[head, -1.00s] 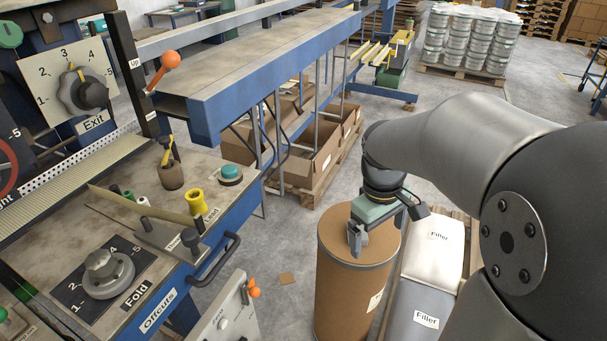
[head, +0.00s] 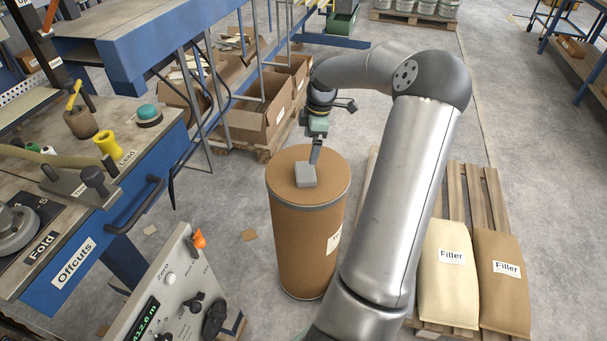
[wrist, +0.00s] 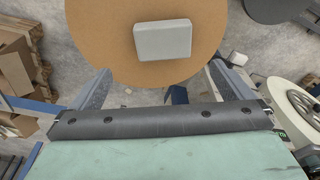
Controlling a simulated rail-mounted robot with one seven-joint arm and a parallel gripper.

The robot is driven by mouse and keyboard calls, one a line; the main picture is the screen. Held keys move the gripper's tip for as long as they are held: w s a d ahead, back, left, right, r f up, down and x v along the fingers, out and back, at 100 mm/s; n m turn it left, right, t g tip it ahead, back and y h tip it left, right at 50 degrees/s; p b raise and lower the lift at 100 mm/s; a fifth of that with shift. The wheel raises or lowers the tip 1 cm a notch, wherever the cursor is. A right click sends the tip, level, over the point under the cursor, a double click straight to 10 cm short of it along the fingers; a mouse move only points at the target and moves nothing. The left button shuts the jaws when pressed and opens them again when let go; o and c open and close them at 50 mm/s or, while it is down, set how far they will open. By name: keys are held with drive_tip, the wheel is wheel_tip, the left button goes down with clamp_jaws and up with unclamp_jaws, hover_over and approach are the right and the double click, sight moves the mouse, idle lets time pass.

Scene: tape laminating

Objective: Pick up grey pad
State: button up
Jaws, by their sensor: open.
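The grey pad (head: 305,175) is a small light-grey block lying flat on the brown lid of a tall fibre drum (head: 303,240). In the wrist view the pad (wrist: 163,40) lies beyond my fingers, within the span between them, with bare lid around it. My gripper (head: 315,153) is above the drum top, just behind the pad in the head view. In the wrist view my gripper (wrist: 163,85) is open, its two fingers wide apart with nothing between them. The exact height of the fingertips above the lid cannot be told.
A blue-framed bench (head: 130,200) with knobs and a handle stands left of the drum. A control box (head: 175,285) stands front left. Open cardboard boxes (head: 262,110) are behind. Filler bags (head: 450,270) lie on a pallet at right. Grey floor around the drum is mostly clear.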

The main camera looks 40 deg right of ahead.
hover_over(306, 170)
drive_tip(key=f, duration=0.4)
drive_tip(key=shift+d+f, duration=0.3)
drive_tip(key=shift+f, duration=0.1)
drive_tip(key=shift+s+a+f, duration=0.1)
drive_tip(key=shift+a+f, duration=0.1)
drive_tip(key=shift+f, duration=1.1)
drive_tip(key=shift+a+f, duration=0.2)
drive_tip(key=shift+f, duration=1.1)
drive_tip(key=c, duration=1)
